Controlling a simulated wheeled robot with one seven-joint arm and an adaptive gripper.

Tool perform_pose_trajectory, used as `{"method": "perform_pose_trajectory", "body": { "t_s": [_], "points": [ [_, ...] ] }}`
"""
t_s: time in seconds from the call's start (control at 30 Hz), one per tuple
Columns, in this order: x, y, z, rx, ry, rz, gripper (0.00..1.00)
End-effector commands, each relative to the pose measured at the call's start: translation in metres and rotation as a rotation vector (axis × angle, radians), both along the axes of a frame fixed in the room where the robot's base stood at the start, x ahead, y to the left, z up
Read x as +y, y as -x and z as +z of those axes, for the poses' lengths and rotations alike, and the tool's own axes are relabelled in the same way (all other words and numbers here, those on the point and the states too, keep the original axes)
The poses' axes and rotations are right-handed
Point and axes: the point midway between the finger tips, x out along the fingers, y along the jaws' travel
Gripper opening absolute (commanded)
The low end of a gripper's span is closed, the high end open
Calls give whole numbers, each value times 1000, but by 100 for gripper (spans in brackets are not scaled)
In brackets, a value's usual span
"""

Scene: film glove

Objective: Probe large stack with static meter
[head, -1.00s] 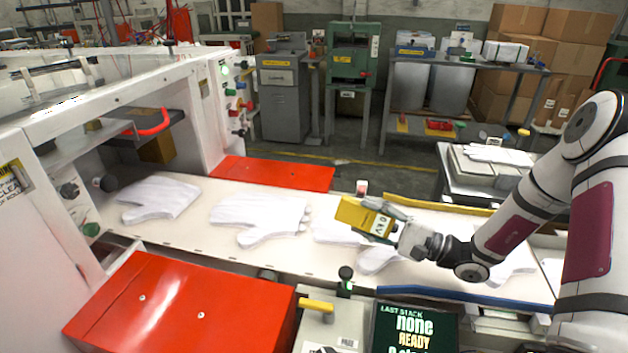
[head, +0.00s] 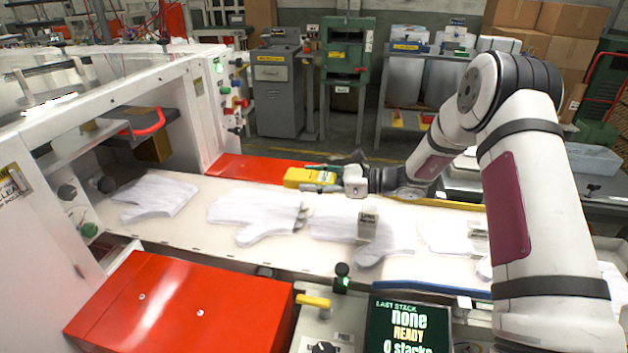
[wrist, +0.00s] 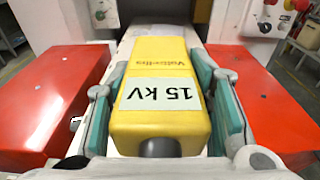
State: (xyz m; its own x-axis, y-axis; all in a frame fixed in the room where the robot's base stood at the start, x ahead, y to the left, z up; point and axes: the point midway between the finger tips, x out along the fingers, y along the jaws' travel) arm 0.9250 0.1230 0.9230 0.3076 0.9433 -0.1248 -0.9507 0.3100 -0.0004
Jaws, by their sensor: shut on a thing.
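My gripper (head: 322,178) is shut on the yellow static meter (head: 301,176). In the wrist view the meter (wrist: 158,95) lies between the green-lined fingers, with a "15 kV" label facing up. In the head view it points left, above the far side of the belt. White glove stacks lie in a row below: one at the left by the machine opening (head: 155,196), a larger one (head: 255,214), another large one (head: 335,222), and a smaller one (head: 445,236) partly behind my arm. The meter appears apart from all of them.
The pale conveyor belt (head: 215,247) runs from the white machine (head: 120,80). Red boxes stand at the near side (head: 180,300) and far side (head: 245,168). A small grey block (head: 368,226) is on the third stack.

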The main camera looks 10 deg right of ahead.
Motion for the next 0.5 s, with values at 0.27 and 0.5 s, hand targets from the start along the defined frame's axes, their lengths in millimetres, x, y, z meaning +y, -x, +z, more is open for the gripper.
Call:
{"method": "perform_pose_trajectory", "body": {
  "t_s": [0.27,0.5],
  "points": [
    [1,0,-16,2,-2,1,13],
    [0,0,-41,3,-2,1,13]
  ]
}}
